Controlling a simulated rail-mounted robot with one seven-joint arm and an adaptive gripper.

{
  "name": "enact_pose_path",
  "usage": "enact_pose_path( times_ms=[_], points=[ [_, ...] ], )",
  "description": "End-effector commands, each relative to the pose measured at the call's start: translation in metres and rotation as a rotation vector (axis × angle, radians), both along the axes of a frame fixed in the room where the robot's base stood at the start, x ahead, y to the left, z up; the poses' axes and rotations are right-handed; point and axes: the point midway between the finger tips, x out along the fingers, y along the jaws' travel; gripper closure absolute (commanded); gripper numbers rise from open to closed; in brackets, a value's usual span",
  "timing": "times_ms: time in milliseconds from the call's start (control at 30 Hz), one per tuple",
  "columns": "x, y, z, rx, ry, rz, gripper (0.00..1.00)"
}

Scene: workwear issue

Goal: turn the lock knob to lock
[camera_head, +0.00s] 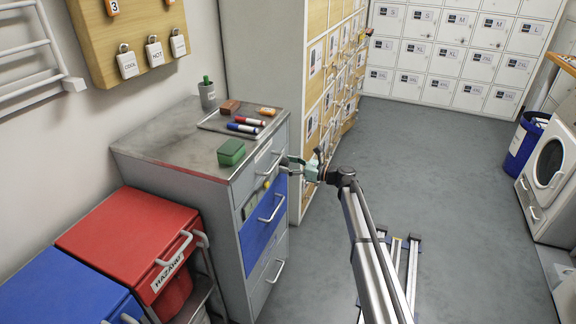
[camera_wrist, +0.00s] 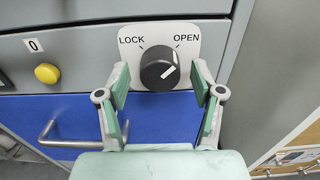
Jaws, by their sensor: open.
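The lock knob (camera_wrist: 159,70) is a round black dial with a white pointer mark, on a white plate (camera_wrist: 183,28) lettered LOCK at left and OPEN at right. Its pointer mark is turned toward the OPEN side. My gripper (camera_wrist: 160,85) is open, with one pale green finger on each side of the knob. I cannot tell whether the fingers touch it. In the head view my gripper (camera_head: 300,166) is at the front of the grey drawer cabinet (camera_head: 160,155), and the knob is hidden there.
A yellow button (camera_wrist: 47,73) sits left of the knob plate. Below is a blue drawer (camera_wrist: 150,118) with a metal handle (camera_wrist: 48,130). Wooden lockers (camera_head: 313,90) stand close to the cabinet's right. A red bin (camera_head: 125,235) is at left. Open floor (camera_head: 440,190) lies right.

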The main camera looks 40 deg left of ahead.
Motion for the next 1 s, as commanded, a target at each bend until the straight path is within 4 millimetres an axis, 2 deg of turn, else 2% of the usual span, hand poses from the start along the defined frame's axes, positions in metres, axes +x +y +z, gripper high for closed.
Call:
enact_pose_path(
  times_ms=[300, 467, 500, 767, 1000],
  points=[
    [-0.0008, 0.0021, 0.0, 0.0, 0.0, 0.0, 0.33],
    [-0.0008, 0.0021, 0.0, 0.0, 0.0, 0.0, 0.9],
    [-0.0009, 0.002, 0.0, 0.0, 0.0, 0.0, 0.94],
    [-0.0011, 0.0023, -0.0003, 0.003, -0.009, 0.001, 0.94],
    [-0.0008, 0.0027, -0.0013, 0.027, -0.083, 0.001, 0.94]
  ],
)
